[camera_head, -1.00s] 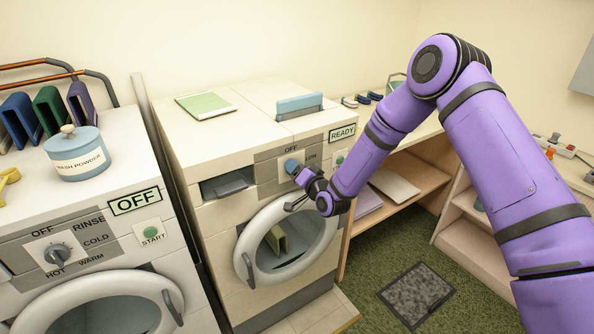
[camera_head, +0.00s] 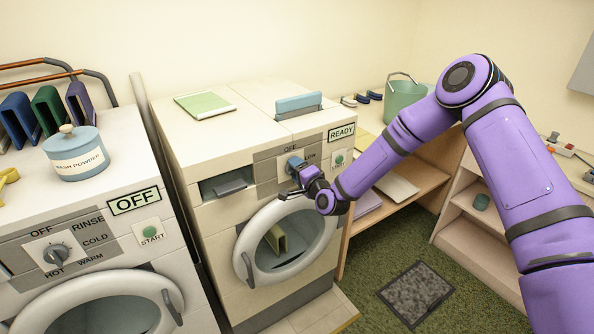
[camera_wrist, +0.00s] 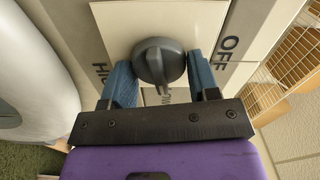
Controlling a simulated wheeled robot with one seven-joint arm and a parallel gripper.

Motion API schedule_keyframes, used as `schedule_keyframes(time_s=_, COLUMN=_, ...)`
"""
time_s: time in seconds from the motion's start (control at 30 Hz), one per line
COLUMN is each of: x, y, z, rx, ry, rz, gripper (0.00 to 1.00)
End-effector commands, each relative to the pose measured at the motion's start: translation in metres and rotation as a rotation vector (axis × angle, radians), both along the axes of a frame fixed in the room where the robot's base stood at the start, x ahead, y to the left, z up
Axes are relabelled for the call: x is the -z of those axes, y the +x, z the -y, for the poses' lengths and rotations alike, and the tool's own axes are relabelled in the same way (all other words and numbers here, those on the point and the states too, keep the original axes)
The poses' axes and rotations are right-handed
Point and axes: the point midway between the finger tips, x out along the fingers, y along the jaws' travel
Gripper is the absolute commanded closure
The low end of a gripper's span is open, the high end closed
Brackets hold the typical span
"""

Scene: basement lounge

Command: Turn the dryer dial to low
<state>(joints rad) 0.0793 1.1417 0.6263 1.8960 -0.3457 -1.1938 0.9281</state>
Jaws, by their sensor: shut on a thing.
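The dryer (camera_head: 215,135) stands in the middle of the head view, with a READY sign (camera_head: 341,132). Its grey dial (camera_wrist: 158,62) fills the middle of the wrist view. OFF shows to the right of the dial there, part of HIGH to the left, and LOW below, partly covered. The dial's ridge runs nearly up and down, its lower end towards LOW; I cannot tell which end is the pointer. My gripper (camera_wrist: 162,78) is shut on the dial, with a blue finger on each side. It also shows in the head view (camera_head: 296,164), where it hides most of the dial.
The dryer's round door (camera_head: 318,232) is just below my gripper. A green START button (camera_head: 339,159) is to the right of the dial. The washer (camera_head: 75,215) stands at the left. A shelf desk with a green bucket (camera_head: 402,98) is at the right.

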Motion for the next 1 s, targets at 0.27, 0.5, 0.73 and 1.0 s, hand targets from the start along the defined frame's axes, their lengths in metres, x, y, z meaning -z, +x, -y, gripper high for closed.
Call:
schedule_keyframes(time_s=0.27, x=0.001, y=-0.001, z=-0.001, rx=-0.002, ry=0.002, rz=-0.006, gripper=0.69)
schedule_keyframes(time_s=0.5, x=0.001, y=-0.001, z=-0.001, rx=-0.002, ry=0.002, rz=-0.006, gripper=0.22)
schedule_keyframes(time_s=0.73, x=0.001, y=-0.001, z=0.0, rx=-0.001, ry=0.002, rz=-0.004, gripper=0.22)
schedule_keyframes(time_s=1.0, x=0.001, y=-0.019, z=0.013, rx=0.001, ry=0.003, rz=-0.007, gripper=0.22)
